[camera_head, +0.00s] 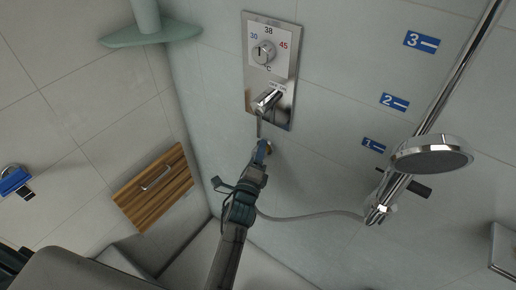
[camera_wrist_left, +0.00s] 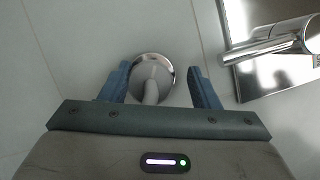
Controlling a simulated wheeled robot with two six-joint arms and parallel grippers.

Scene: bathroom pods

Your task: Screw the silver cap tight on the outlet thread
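My left gripper (camera_head: 262,152) reaches up to the wall below the shower mixer. In the left wrist view its two blue fingers (camera_wrist_left: 161,84) are apart. Between them is a round silver outlet fitting (camera_wrist_left: 167,66) on the wall, with a pale grey hose end (camera_wrist_left: 151,88) coming out of it. There is a clear gap to the right finger and a smaller one to the left finger. In the head view the outlet fitting (camera_head: 268,145) is mostly hidden by the gripper. I cannot tell the silver cap from the wall flange, nor see the thread. My right gripper is not in view.
The mixer plate (camera_head: 268,88) with its lever (camera_head: 267,100) is just above; the lever also shows in the left wrist view (camera_wrist_left: 272,42). The hose (camera_head: 318,215) runs right to the hand shower (camera_head: 430,160). A wooden panel (camera_head: 152,188) is at left.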

